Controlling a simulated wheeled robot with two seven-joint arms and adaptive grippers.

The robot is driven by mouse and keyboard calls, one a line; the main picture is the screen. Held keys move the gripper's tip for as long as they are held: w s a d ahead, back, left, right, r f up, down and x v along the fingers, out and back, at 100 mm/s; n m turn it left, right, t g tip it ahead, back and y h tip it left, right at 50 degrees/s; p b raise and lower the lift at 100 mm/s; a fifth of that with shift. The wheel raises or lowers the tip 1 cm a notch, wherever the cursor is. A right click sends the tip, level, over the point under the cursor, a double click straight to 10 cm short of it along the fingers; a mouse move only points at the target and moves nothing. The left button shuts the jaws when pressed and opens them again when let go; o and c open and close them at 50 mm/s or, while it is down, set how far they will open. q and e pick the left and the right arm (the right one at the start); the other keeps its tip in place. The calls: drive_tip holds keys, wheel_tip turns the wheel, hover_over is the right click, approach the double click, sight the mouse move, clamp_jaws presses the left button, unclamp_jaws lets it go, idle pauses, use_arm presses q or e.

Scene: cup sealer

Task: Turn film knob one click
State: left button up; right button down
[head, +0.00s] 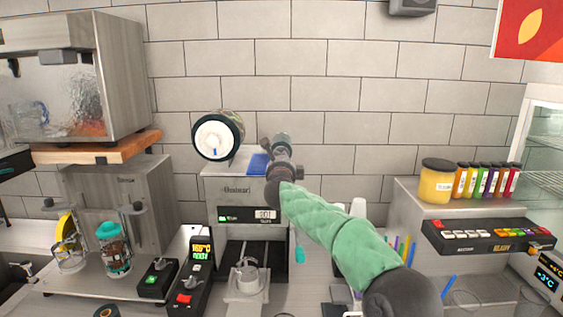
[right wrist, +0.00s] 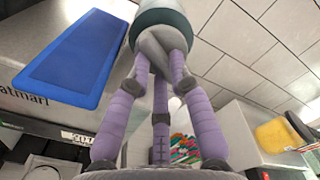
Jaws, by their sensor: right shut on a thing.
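The cup sealer (head: 237,192) stands in the middle of the counter, with a film roll (head: 218,136) above its top left. A grey-teal knob (head: 282,140) stands out at its upper right. My right gripper (head: 281,157) reaches up to it on a green-sleeved arm. In the right wrist view, the purple fingers of the right gripper (right wrist: 161,62) close around the lower end of the knob (right wrist: 161,18). The fingers hide part of the grip. My left gripper is not in view.
A blue pad (head: 257,164) lies on the sealer's top beside my right gripper. A wooden shelf (head: 98,151) and a cup machine are at left. Several coloured jars (head: 487,181) stand at right.

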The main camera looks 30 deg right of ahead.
drive_tip(key=shift+f, duration=0.2)
drive_tip(key=c, duration=1.1)
unclamp_jaws()
drive_tip(key=shift+r, duration=0.1)
drive_tip(key=v, duration=1.2)
